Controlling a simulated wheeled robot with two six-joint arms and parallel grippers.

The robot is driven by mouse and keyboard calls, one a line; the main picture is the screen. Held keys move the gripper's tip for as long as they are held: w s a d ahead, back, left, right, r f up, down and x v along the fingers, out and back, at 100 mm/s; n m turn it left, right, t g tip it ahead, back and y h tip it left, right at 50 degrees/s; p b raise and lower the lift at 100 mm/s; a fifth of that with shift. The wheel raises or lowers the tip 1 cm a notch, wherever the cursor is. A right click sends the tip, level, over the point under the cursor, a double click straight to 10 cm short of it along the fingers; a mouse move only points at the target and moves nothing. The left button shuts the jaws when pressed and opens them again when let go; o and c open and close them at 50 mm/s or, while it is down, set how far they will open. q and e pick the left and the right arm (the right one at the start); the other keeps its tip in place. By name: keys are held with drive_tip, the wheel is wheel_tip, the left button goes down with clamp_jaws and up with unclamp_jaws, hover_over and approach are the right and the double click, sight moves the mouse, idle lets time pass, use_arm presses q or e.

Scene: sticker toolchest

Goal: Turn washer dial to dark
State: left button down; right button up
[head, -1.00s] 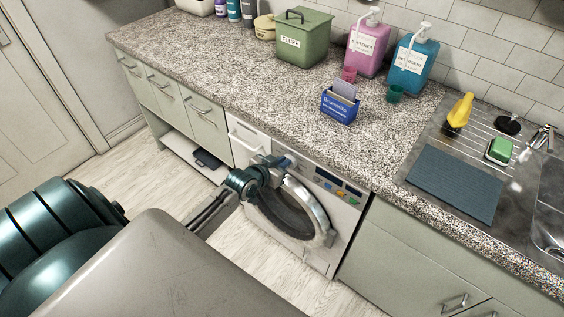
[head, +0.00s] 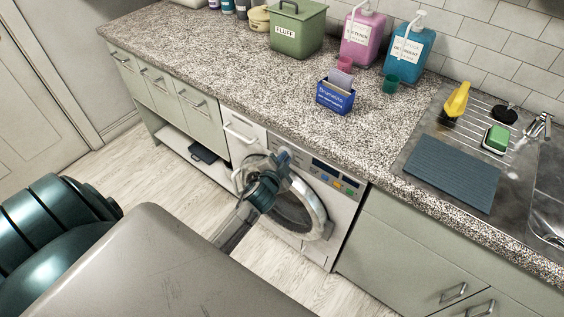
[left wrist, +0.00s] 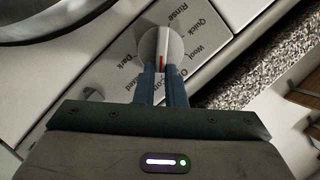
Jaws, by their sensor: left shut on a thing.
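The washer (head: 335,215) is white, with a round door, and stands under the counter. Its dial (left wrist: 158,42) is a round white knob with a raised grip and a red mark, ringed by words such as Rinse, Quick, Wool and Dark. The Dark label (left wrist: 125,62) is left of the dial in the left wrist view. The red mark points down in that view, toward a label partly covered by my fingers. My left gripper (left wrist: 162,72) is shut on the dial's grip. In the head view my left gripper (head: 283,158) hides the dial. My right gripper is not in view.
The washer's display and coloured buttons (head: 338,180) are right of my gripper. The speckled counter (head: 240,85) overhangs above, holding a blue box (head: 335,98), a green bin (head: 297,35) and soap bottles. Pale floor (head: 150,175) lies in front.

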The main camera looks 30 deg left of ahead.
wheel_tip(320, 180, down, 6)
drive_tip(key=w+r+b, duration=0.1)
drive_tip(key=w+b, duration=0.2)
drive_tip(key=b, duration=0.3)
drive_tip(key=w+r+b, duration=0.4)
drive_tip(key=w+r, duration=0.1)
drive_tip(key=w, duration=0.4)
use_arm(q)
drive_tip(key=shift+d+f+m+t+y+b, duration=0.1)
drive_tip(key=shift+f+m+t+y+b, duration=0.45)
drive_tip(key=shift+m+b, duration=1.35)
drive_tip(key=shift+d+f+m+t+y+b, duration=0.1)
drive_tip(key=shift+f+m+t+b, duration=0.9)
drive_tip(key=shift+m, duration=1.5)
drive_tip(key=shift+f+m+t+y+b, duration=0.4)
drive_tip(key=shift+m+t+b, duration=0.55)
drive_tip(key=shift+m+b, duration=1.15)
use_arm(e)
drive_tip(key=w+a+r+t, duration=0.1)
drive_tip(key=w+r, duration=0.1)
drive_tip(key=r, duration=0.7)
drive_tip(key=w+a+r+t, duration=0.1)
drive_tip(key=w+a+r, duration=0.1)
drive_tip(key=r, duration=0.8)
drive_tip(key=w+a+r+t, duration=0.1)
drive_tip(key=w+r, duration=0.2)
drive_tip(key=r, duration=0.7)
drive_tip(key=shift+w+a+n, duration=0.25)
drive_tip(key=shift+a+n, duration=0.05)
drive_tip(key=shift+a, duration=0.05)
